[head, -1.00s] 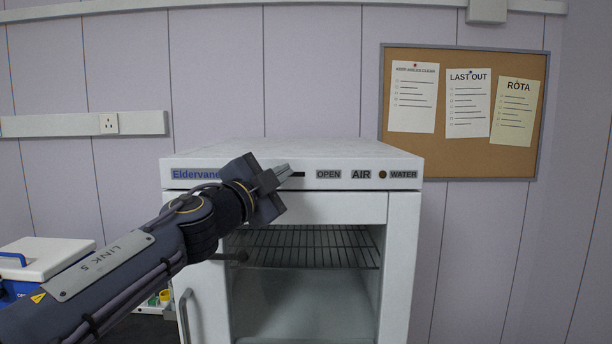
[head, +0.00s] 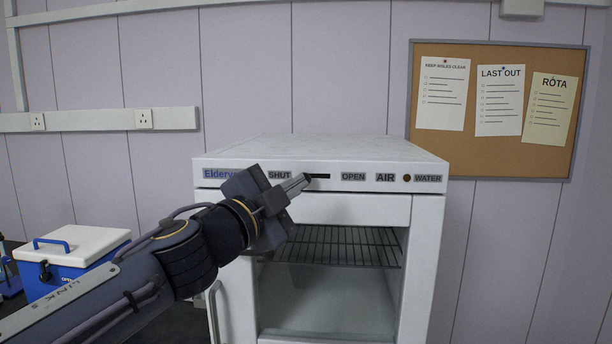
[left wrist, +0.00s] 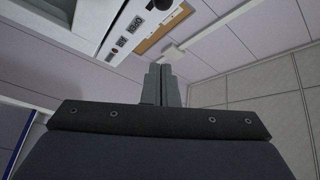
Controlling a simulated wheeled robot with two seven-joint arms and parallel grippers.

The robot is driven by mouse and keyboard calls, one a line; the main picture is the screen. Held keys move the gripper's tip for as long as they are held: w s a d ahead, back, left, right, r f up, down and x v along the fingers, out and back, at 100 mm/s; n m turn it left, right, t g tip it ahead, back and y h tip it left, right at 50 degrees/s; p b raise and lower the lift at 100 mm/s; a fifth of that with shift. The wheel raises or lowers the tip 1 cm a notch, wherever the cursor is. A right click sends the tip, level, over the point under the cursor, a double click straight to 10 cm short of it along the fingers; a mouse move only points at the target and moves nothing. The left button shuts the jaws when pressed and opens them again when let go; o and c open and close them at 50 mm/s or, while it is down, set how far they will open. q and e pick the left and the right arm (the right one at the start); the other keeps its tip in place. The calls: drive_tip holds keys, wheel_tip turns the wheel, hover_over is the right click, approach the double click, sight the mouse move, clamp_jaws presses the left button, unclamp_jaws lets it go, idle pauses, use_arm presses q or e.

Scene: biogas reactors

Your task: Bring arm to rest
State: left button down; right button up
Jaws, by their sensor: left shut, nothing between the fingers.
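My left arm comes in from the lower left in the head view. My left gripper (head: 304,181) is shut and empty, with its fingertips in front of the cabinet's control strip, close to the dark slot between the SHUT and OPEN labels. I cannot tell whether the tips touch the strip. The left wrist view shows the two fingers (left wrist: 161,85) side by side with nothing between them. The white cabinet (head: 428,265) has an open front, and a wire shelf (head: 345,247) shows inside. My right gripper is not in view.
A blue and white cool box (head: 72,255) stands at the left behind my arm. The cabinet door (head: 232,310) with its handle shows below my gripper. A cork board (head: 495,145) with three notes hangs on the wall at the right. Space in front of the wall right of the cabinet looks clear.

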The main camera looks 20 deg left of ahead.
use_arm(q)
drive_tip(key=shift+s+a+f, duration=0.1)
drive_tip(key=shift+s+a, duration=0.05)
drive_tip(key=shift+a, duration=0.05)
idle(0.4)
drive_tip(key=s+a+f+n+g+y, duration=0.35)
drive_tip(key=f+n, duration=0.25)
drive_tip(key=f, duration=0.3)
drive_tip(key=s+a+f+n+g+y, duration=0.25)
drive_tip(key=s+a+f+n, duration=0.2)
drive_tip(key=f, duration=0.55)
drive_tip(key=s+d+f+n+g+h, duration=0.2)
drive_tip(key=s+d+f+g, duration=0.1)
drive_tip(key=s+d+f, duration=0.2)
drive_tip(key=s+d+f+n+g+h, duration=0.3)
drive_tip(key=s+d+f+g, duration=0.1)
drive_tip(key=s+f, duration=0.6)
wheel_tip(320, 180, down, 4)
drive_tip(key=shift+s+d+r+g, duration=0.2)
drive_tip(key=shift+s+d+g, duration=0.1)
drive_tip(key=shift+d, duration=0.25)
